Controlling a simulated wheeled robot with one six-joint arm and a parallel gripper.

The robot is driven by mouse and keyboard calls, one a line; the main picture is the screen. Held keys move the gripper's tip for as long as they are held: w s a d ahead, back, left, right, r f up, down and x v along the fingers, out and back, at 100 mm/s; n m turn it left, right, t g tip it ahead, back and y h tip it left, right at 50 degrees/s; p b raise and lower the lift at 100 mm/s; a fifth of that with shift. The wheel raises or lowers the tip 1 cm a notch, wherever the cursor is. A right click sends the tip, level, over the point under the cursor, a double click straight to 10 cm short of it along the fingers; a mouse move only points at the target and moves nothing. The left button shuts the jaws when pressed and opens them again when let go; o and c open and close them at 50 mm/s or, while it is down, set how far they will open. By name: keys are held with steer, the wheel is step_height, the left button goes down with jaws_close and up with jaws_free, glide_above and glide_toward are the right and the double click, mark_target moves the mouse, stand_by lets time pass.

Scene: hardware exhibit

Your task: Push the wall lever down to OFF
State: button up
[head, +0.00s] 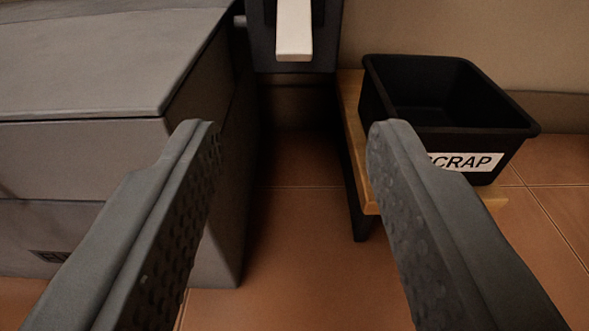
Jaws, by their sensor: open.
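The wall lever shows only in part at the top of the head view. Its pale handle (294,32) hangs in front of a dark panel (264,45) and is cut off by the top edge of the picture. I cannot see its pivot or any ON or OFF marking. My gripper (291,130) is open and empty, with one dark finger at the left and one at the right. The lever lies beyond the fingertips, above the gap between them, and nothing touches it.
A large grey cabinet (80,150) fills the left side. A black bin (450,110) labelled SCRAP stands on a small wooden stand (350,105) at the right, partly behind the right finger. Tiled floor (290,220) shows between them.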

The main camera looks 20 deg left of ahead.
steer(key=shift+v, duration=1.7)
steer(key=shift+r, duration=0.1)
